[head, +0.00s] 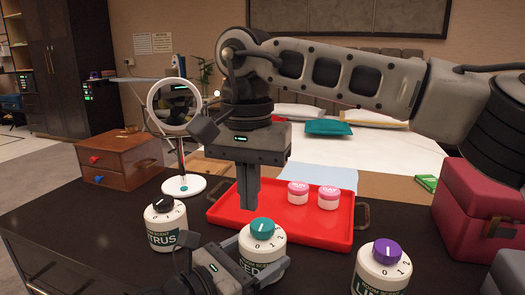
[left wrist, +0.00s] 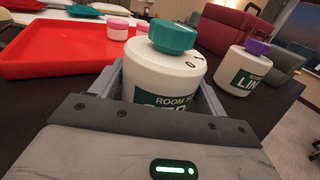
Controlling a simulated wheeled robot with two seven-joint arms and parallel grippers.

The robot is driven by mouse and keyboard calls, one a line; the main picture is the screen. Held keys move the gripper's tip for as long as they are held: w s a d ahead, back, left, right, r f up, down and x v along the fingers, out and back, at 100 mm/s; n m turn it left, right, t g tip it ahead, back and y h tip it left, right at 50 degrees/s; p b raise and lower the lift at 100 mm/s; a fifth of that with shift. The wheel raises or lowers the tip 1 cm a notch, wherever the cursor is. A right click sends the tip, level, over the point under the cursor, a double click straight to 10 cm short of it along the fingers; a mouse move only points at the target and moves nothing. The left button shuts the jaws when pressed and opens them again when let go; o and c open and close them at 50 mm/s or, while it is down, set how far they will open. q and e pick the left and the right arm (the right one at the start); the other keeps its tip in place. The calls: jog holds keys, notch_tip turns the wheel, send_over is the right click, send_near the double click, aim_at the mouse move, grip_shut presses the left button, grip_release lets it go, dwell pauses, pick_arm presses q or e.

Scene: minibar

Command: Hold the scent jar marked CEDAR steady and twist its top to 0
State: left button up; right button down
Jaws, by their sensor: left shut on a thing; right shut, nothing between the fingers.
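The scent jar with the teal top (head: 263,228) is white, with a dark green label whose visible letters fit CEDAR. It stands upright at the front of the dark counter. My left gripper (head: 258,264) is shut around the jar's body. In the left wrist view the jar body (left wrist: 155,75) sits between both fingers, below its teal top (left wrist: 173,36). A white line marks the top, and numbers ring the jar's shoulder; I cannot tell exactly which number the line meets. My right gripper (head: 246,208) is shut and empty, pointing down just above and left of the teal top, apart from it.
A black-topped jar (head: 165,225) stands to the left and a purple-topped jar (head: 383,268) to the right. Behind is a red tray (head: 325,236) with two pink-lidded jars. A round mirror (head: 183,186), a wooden drawer box (head: 118,160) and a dark red box (head: 480,215) stand around.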

pick_arm(q)
jog(key=o, duration=1.2)
jog(key=shift+c, duration=0.2)
